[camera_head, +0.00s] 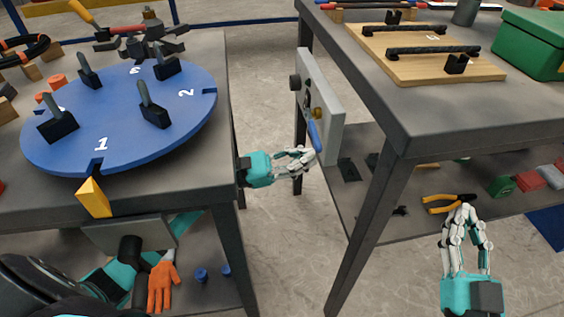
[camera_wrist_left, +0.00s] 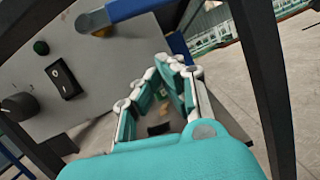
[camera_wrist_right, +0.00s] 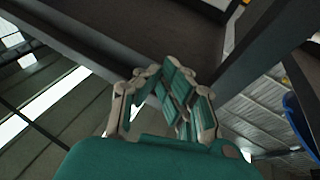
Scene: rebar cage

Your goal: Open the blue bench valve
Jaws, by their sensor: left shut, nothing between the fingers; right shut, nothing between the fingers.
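The blue valve lever (camera_head: 314,136) is on a grey panel (camera_head: 335,125) fixed to the side of the right-hand bench. Its brass body (camera_head: 317,113) sits just above it, and the lever hangs down, slightly tilted. In the left wrist view the blue lever (camera_wrist_left: 130,8) shows at the top edge, partly cut off. My left gripper (camera_head: 308,160) is shut and empty, its fingertips close to the lever's lower end; I cannot tell whether they touch. My right gripper (camera_head: 464,212) is shut and empty, in front of the right bench's lower shelf.
The panel also has a black knob (camera_wrist_left: 18,107), a black rocker switch (camera_wrist_left: 64,80) and a green button (camera_wrist_left: 41,47). A blue turntable (camera_head: 125,115) stands on the left bench. Yellow-handled pliers (camera_head: 440,204) lie on the right shelf. Open floor lies between the benches.

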